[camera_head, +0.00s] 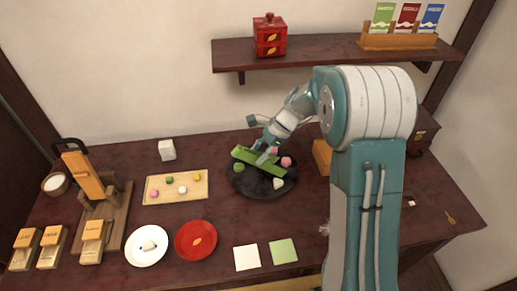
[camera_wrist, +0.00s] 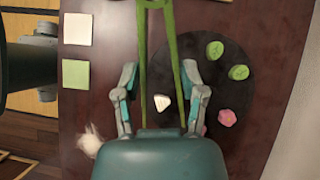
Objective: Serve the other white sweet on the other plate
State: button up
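My gripper (camera_head: 266,152) is around green tongs (camera_head: 258,163), which look raised above the black round tray (camera_head: 262,193). In the wrist view the two tong arms (camera_wrist: 143,70) run between my fingers (camera_wrist: 160,75) and seem to press against them. A white triangular sweet (camera_head: 278,184) lies on the tray; in the wrist view this white sweet (camera_wrist: 162,102) shows between the tong arms, apart from them. Another white sweet (camera_head: 148,245) sits on the white plate (camera_head: 136,258).
Green sweets (camera_wrist: 215,50) and pink sweets (camera_wrist: 227,117) share the tray. A wooden board (camera_head: 152,198) with small coloured balls is left of it. Two square papers (camera_head: 246,257) lie in front. A white cube (camera_head: 167,150) stands behind. A wooden box (camera_head: 322,157) stands close right of the tray.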

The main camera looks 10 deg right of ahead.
notch_tip(320, 180, down, 8)
jog(key=shift+d, duration=0.2)
dwell(0.6)
grip_shut()
notch_tip(320, 180, up, 12)
dwell(1.0)
jog(key=shift+s, duration=0.15)
